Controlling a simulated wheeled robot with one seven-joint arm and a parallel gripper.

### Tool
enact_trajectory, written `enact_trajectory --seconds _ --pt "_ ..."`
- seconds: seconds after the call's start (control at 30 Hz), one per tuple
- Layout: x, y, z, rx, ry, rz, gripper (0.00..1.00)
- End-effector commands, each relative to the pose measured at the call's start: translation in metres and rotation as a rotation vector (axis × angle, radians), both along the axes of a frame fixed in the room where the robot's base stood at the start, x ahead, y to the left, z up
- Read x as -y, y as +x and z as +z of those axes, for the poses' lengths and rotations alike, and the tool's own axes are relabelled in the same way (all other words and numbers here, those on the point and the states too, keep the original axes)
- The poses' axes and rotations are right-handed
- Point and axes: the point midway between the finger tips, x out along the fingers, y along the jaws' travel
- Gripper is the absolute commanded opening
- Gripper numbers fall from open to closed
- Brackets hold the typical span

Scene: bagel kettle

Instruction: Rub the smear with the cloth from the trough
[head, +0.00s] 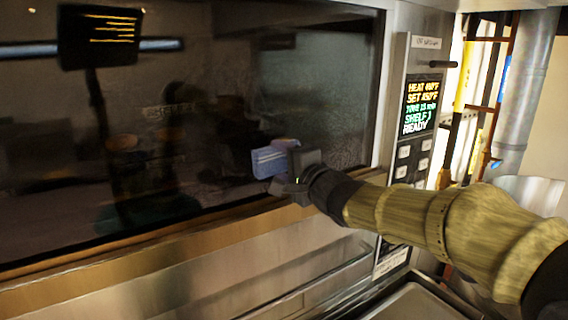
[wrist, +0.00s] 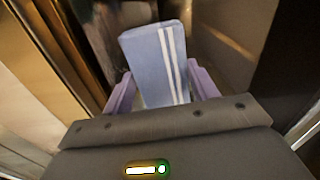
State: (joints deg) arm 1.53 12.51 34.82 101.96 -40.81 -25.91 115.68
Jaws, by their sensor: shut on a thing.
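My gripper (head: 280,170) is shut on the folded blue cloth (head: 267,160), which has white stripes. It holds the cloth up in front of the lower right part of a dark glass window (head: 220,75). In the wrist view, the cloth (wrist: 152,60) sticks out between my two fingers (wrist: 160,92). A hazy, greyish patch that looks like the smear (head: 335,125) shows on the glass, up and to the right of the cloth. I cannot tell whether the cloth touches the glass.
A control panel (head: 418,120) with a lit display stands right of the window. A wooden ledge (head: 130,250) runs under the glass. Below it is a metal front, and a metal tray or trough (head: 415,303) lies at the bottom right. Pipes (head: 525,90) stand at the far right.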

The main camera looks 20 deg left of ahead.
Motion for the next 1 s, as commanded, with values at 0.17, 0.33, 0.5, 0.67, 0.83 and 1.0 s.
enact_trajectory --seconds 0.17,0.33,0.5,0.67,0.83,1.0 --pt "-0.003 0.002 0.001 0.001 0.001 0.001 0.4" --pt "-0.004 0.003 0.001 0.002 -0.001 0.0 0.4" --pt "-0.001 0.007 0.003 -0.001 -0.001 -0.001 0.4" --pt "0.007 0.015 0.004 -0.002 -0.001 -0.002 0.4" --pt "0.015 0.023 0.004 -0.001 -0.001 -0.001 0.4" --pt "0.021 0.029 0.002 0.0 0.0 0.0 0.4"
